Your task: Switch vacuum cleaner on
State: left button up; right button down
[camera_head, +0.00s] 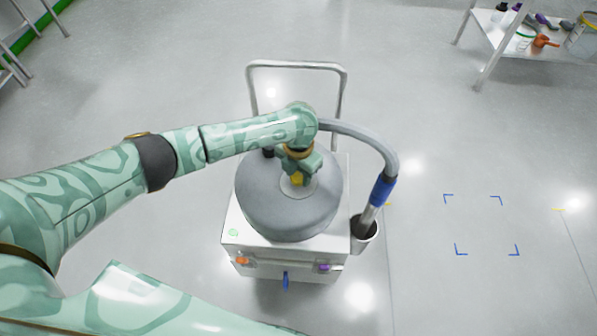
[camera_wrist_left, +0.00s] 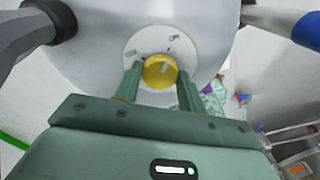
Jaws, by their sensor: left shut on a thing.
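The vacuum cleaner (camera_head: 260,215) has a grey domed top on a white box base, with a hose curving to its right. On the dome is a round pale plate that carries a yellow knob (camera_head: 297,179); the plate (camera_wrist_left: 136,50) and knob (camera_wrist_left: 160,71) also show in the left wrist view. My left gripper (camera_head: 299,172) reaches down over the dome, and its two fingers (camera_wrist_left: 160,80) are shut on the yellow knob, one on each side. Marks on the plate are too small to read. My right gripper is not in view.
A metal push handle (camera_head: 297,65) rises behind the vacuum. The hose wand with a blue grip (camera_head: 382,190) stands in a holder (camera_head: 364,231) at its right. A shelf table (camera_head: 495,38) with bottles and tools is at far right. Floor around is mostly clear, with blue corner marks.

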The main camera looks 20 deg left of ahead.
aim_at(298, 176)
pick_arm(q)
jog(key=shift+m, duration=0.3)
dwell(0.4)
jog(key=o, duration=1)
jog(key=shift+c, duration=0.2)
notch_tip(298, 176, up, 16)
jog(key=p, duration=0.7)
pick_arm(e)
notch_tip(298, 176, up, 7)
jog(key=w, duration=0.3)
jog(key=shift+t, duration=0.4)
pick_arm(q)
jog(key=shift+r, duration=0.1)
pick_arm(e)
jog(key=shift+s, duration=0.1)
